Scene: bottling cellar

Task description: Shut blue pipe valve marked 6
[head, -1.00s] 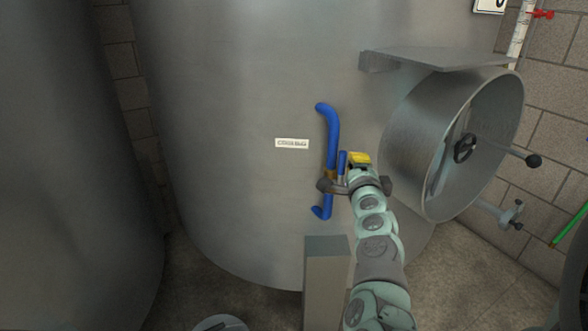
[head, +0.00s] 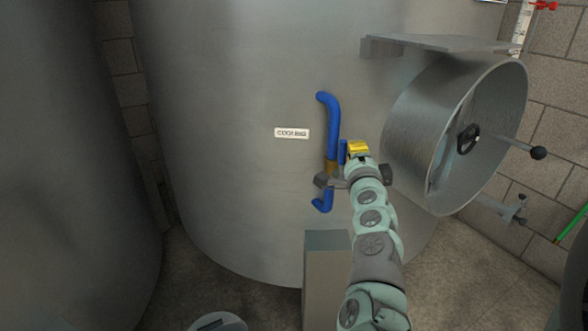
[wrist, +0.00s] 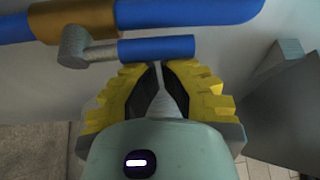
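A blue pipe (head: 333,120) runs upright on the front of a large steel tank, with a brass valve body (head: 331,168) in its lower part. The valve's blue lever (wrist: 157,48) sits on a grey stem and lies parallel to the pipe; in the head view it is partly hidden by my gripper. My gripper (wrist: 157,66) has yellow ribbed fingers with their tips together. The tips are right at the lever's side, but the lever is not between them. I cannot tell whether they touch. No number 6 is legible.
A white label reading COOLING (head: 291,133) is left of the pipe. A round steel hatch (head: 455,135) with a hand wheel stands out to the right, under a metal shelf (head: 440,43). Another tank (head: 70,150) fills the left side.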

